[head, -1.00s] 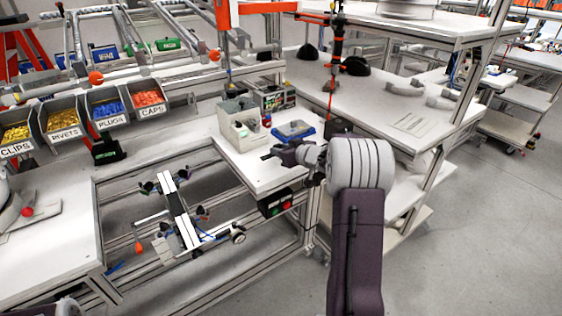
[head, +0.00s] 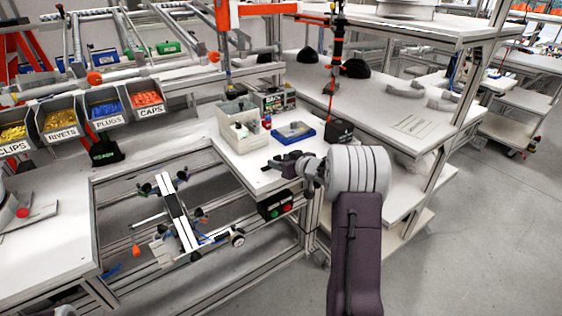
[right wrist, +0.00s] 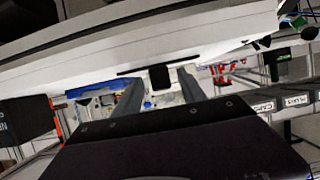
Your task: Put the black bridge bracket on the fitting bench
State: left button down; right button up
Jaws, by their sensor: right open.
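My right gripper (head: 277,163) is open above the front part of a white bench top (head: 236,160). In the right wrist view its two fingers (right wrist: 160,88) stand apart. A small black piece with a thin dark bar (right wrist: 158,76) shows between and beyond the fingertips, against the white surface. It may be the black bridge bracket, but I cannot be sure; I see no grip on it. I cannot tell which surface is the fitting bench. My left gripper is not in view.
A grey divided bin (head: 238,125) and a blue tray (head: 293,132) stand behind the right gripper. A black box (head: 340,130) stands to their right. A wheeled frame (head: 180,215) is left of the bench. Labelled part bins (head: 103,107) line the back left.

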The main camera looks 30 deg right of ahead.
jog(key=shift+r, duration=0.3)
jog(key=p+v, duration=0.1)
jog(key=v, duration=1)
jog(key=shift+s+p, duration=0.35)
jog(key=shift+s, duration=0.05)
jog(key=shift+r, duration=0.1)
jog(key=s+a+f+m+g+h, duration=0.25)
jog(key=s+a+f+g, duration=0.4)
jog(key=a+f, duration=0.4)
jog(key=s+a+f+g+y, duration=0.1)
jog(key=s+a+f+g, duration=0.1)
jog(key=s+a, duration=0.3)
jog(key=s+a+f+n+g, duration=0.1)
jog(key=s+a+g, duration=0.3)
jog(key=s, duration=0.5)
jog(key=shift+a+f+y, duration=0.35)
jog(key=shift+a+f, duration=0.45)
jog(key=shift+a, duration=0.05)
